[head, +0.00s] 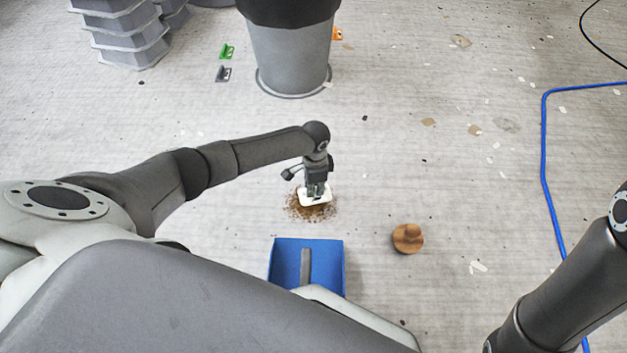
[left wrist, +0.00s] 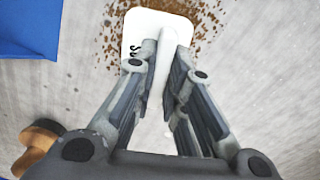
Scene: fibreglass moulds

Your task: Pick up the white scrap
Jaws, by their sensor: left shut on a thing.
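The white scrap (head: 308,201) is a small pale piece over a patch of brown crumbs (head: 296,211) on the floor. My left gripper (head: 316,192) points down and is shut on it. In the left wrist view the scrap (left wrist: 143,28) has a flat plate with dark lettering and an upright white part, and the fingers of my left gripper (left wrist: 164,75) close on that upright part. I cannot tell whether the scrap touches the floor. Of my right arm only links show at the right edge; its gripper is out of view.
A blue dustpan (head: 329,262) lies just in front of the crumbs. A round wooden object (head: 408,238) stands to the right. A grey bin (head: 290,55) stands behind, stacked grey containers (head: 125,35) at the back left. A blue hose (head: 545,150) runs along the right.

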